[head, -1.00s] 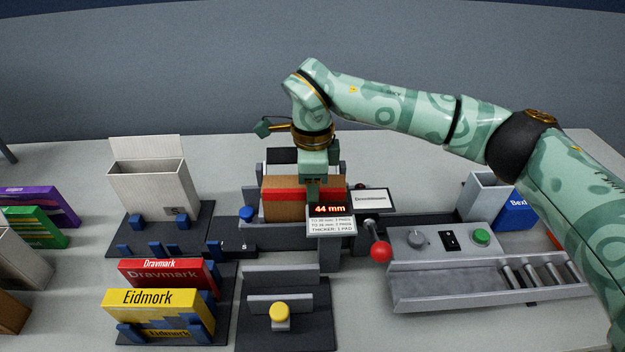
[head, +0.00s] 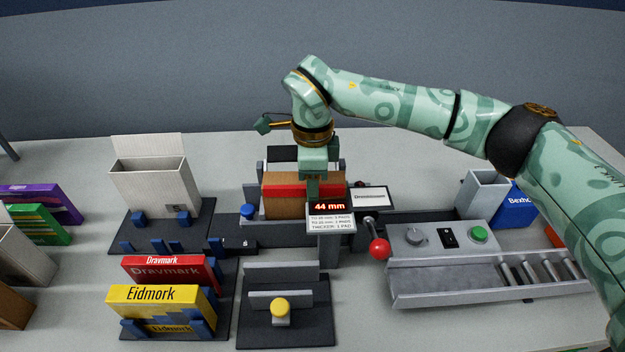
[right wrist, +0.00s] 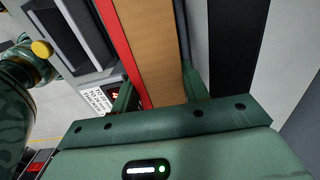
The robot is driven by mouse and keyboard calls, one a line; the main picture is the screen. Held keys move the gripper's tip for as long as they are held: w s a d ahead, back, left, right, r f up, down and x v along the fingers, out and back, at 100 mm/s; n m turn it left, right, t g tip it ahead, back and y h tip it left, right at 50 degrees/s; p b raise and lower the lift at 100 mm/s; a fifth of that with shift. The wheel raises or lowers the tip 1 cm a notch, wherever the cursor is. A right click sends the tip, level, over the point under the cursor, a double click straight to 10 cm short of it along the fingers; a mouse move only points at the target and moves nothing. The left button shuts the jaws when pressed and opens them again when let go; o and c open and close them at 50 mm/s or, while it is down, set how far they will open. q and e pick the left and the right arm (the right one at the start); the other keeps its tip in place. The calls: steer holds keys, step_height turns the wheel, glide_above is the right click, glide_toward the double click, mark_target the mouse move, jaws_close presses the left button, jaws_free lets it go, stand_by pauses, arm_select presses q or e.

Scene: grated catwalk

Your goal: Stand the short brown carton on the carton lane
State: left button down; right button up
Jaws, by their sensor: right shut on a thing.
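A brown carton (head: 14,311) is cut off at the lower left edge of the head view; I cannot tell if it is the short one. The dark base with blue stops (head: 203,234) at left may be the carton lane; a tall white open carton (head: 150,190) marked S stands on it. My right gripper (head: 313,188) points down and is shut on a brown block with a red band (head: 285,207), upright in the grey gauge. In the right wrist view the block (right wrist: 150,45) lies between the fingers. My left gripper is not in view.
A display (head: 330,207) reads 44 mm, beside a red-knobbed lever (head: 379,249). Red Dravmark (head: 165,270) and yellow Eidmork (head: 150,296) boxes stand at front left. A yellow-button fixture (head: 281,307) is front centre. A control panel (head: 446,238) and roller chute (head: 480,280) lie right.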

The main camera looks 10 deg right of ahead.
steer(key=shift+r+p, duration=0.1)
steer(key=shift+p, duration=0.4)
stand_by(1.0)
steer(key=shift+f, duration=0.2)
stand_by(0.9)
steer(key=o, duration=1.1)
steer(key=shift+c, duration=0.2)
